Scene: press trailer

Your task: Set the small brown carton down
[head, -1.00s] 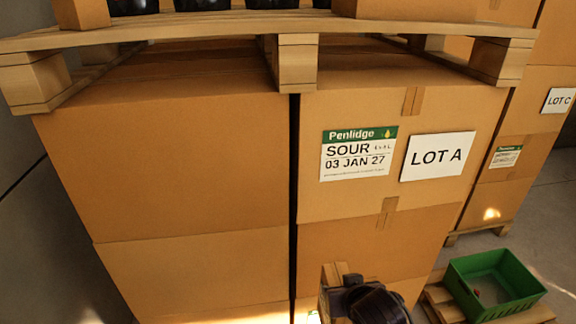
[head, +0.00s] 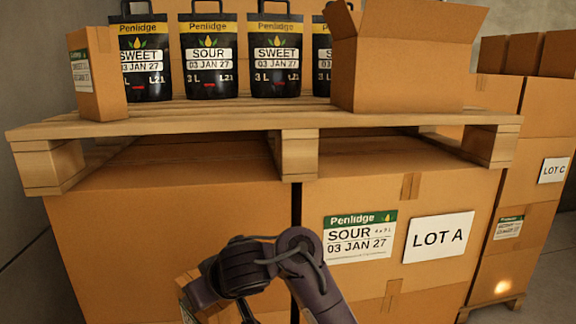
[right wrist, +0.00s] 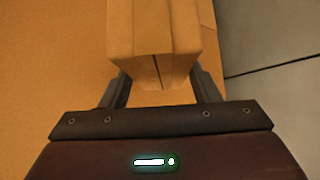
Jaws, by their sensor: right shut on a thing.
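The small brown carton (right wrist: 155,35) is held between the fingers of my right gripper (right wrist: 162,84) in the right wrist view. Its taped end faces the camera, and a larger brown surface lies behind it to the left. In the head view my right arm reaches in at the bottom centre, in front of the big stacked boxes. Only an edge of the held carton (head: 187,284) shows there, behind the wrist, and the fingertips are hidden. My left gripper is in neither current view.
A wooden pallet (head: 230,128) tops the stack of big boxes (head: 160,225). On it stand another small labelled carton (head: 103,75), several black pouches (head: 208,55) and an open-topped box (head: 395,65). The LOT C stack (head: 530,195) is at right.

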